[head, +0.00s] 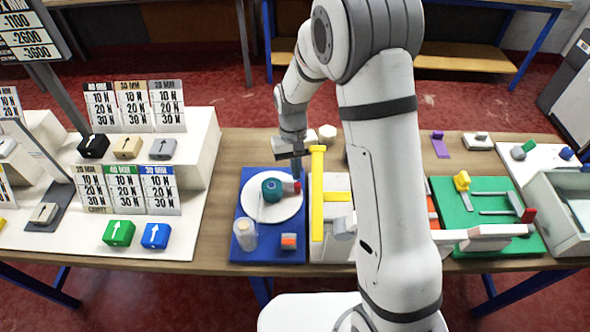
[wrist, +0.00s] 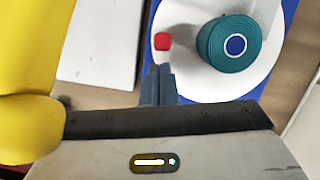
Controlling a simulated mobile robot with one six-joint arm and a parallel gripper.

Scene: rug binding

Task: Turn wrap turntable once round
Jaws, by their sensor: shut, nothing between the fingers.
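The wrap turntable is a white disc (head: 288,211) on a blue base (head: 240,252), left of the middle of the table. A teal roll (head: 271,188) stands on it; it also shows in the wrist view (wrist: 212,45). A small red peg (wrist: 162,41) sits on the disc near its edge, left of the roll in the wrist view. My gripper (wrist: 160,70) is shut and empty, its fingertips just short of the red peg in the wrist view. Whether they touch the peg or the disc I cannot tell.
A tall yellow part (head: 317,200) stands close right of the turntable, beside my gripper. A clear cylinder (head: 245,234) and an orange-and-grey block (head: 288,241) sit on the blue base. A green board (head: 465,212) lies further right. Labelled blocks on a white stepped stand (head: 180,240) fill the left.

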